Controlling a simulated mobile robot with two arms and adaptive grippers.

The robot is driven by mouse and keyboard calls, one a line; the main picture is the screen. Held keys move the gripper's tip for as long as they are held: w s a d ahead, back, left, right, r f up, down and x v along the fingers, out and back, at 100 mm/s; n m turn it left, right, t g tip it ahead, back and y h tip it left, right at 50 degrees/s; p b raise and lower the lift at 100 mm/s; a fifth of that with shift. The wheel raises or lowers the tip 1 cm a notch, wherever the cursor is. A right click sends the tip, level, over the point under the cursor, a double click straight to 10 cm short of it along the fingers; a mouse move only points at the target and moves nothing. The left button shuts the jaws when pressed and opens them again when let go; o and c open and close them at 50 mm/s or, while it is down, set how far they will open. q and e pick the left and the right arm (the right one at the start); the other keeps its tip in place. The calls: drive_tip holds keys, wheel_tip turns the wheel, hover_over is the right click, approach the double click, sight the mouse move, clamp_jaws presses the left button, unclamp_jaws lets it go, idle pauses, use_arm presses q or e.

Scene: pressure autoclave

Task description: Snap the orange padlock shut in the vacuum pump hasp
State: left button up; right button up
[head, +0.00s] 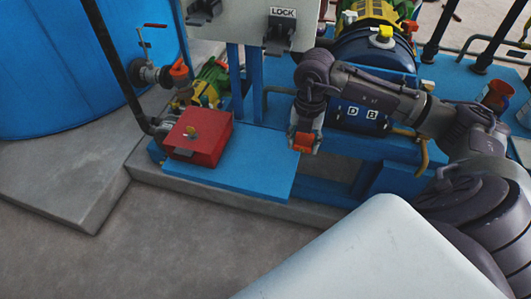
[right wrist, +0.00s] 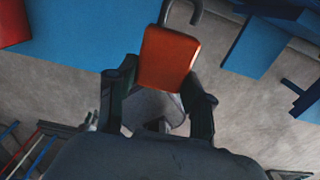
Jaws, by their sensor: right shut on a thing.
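The orange padlock (head: 302,142) is in my right gripper (head: 304,128), in front of the blue pump frame in the head view. In the right wrist view the padlock body (right wrist: 168,58) sits between the two fingers of the right gripper (right wrist: 160,82), which is shut on it. Its grey shackle (right wrist: 167,12) points up and is cut off by the top edge; its right leg seems to end short of the body. A hasp (head: 280,28) under a LOCK label is on the grey panel, above and left of the padlock and apart from it. My left gripper is not in view.
A second dark hasp (head: 204,10) is on the same panel (head: 241,25). A red box (head: 198,137) stands on the blue base (head: 245,172), left of my right gripper. A blue pump (head: 366,65) is behind my right arm. The floor in front is clear.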

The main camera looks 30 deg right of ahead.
hover_over(264, 160)
wheel_tip(264, 160, down, 6)
drive_tip(key=shift+f+b, duration=0.25)
drive_tip(key=shift+b, duration=0.2)
drive_tip(key=shift+a+f, duration=0.1)
drive_tip(key=shift+f, duration=0.05)
wheel_tip(264, 160, down, 3)
drive_tip(key=shift+r, duration=0.1)
drive_tip(key=shift+f, duration=0.3)
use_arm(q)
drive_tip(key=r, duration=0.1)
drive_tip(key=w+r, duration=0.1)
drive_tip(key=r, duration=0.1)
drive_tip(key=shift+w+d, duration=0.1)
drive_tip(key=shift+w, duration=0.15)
use_arm(e)
drive_tip(key=shift+f, duration=0.2)
drive_tip(key=o, duration=1.2)
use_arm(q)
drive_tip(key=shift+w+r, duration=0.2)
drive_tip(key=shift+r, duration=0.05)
